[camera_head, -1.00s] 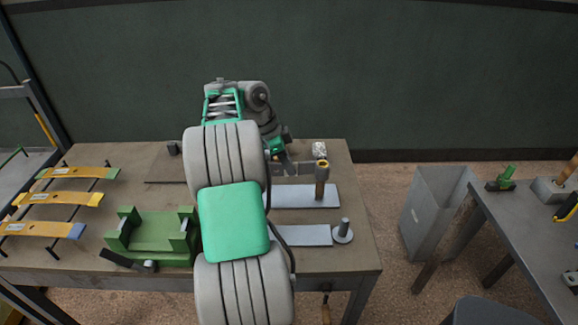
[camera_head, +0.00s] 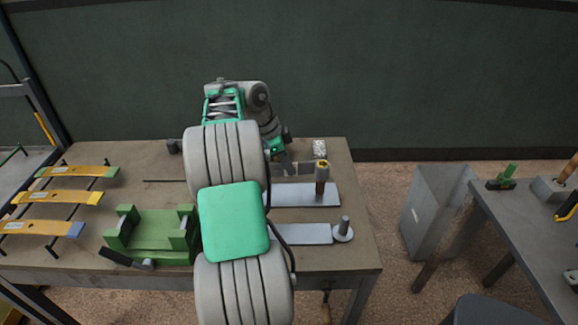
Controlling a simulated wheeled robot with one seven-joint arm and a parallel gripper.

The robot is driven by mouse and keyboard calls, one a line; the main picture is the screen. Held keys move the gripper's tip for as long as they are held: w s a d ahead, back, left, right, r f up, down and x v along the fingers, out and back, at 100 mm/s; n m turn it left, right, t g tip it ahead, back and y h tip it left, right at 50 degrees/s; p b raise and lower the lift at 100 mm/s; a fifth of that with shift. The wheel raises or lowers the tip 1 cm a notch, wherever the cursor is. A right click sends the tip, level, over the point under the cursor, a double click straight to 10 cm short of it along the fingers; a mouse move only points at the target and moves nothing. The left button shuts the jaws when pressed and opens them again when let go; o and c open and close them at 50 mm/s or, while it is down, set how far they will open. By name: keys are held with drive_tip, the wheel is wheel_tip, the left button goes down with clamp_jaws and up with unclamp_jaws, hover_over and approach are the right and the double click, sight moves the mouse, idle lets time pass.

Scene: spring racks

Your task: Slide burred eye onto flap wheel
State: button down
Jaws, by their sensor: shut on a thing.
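A brown upright cylinder with a yellow-rimmed top (camera_head: 322,180), which looks like the flap wheel, stands at the far right of the bench. My gripper (camera_head: 281,167) is just left of it, partly hidden behind my own arm. It is shut on a flat grey piece (camera_head: 306,169), which appears to be the spring leaf with the burred eye. The piece reaches right, close to the top of the cylinder. The eye itself is too small to make out, and I cannot tell whether it touches or surrounds the cylinder.
Two pale plates (camera_head: 302,234) lie on the bench (camera_head: 362,255), with a grey post on a round base (camera_head: 343,231) at front right. A speckled block (camera_head: 320,147) stands behind the cylinder. A green fixture (camera_head: 150,237) and several yellow leaves (camera_head: 72,197) are at left.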

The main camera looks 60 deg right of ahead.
drive_tip(key=shift+f+b, duration=3.1)
drive_tip(key=shift+f, duration=0.3)
drive_tip(key=c, duration=1.5)
unclamp_jaws()
drive_tip(key=shift+f, duration=0.2)
drive_tip(key=p+v, duration=0.3)
drive_tip(key=v, duration=0.5)
drive_tip(key=shift+s+r, duration=0.1)
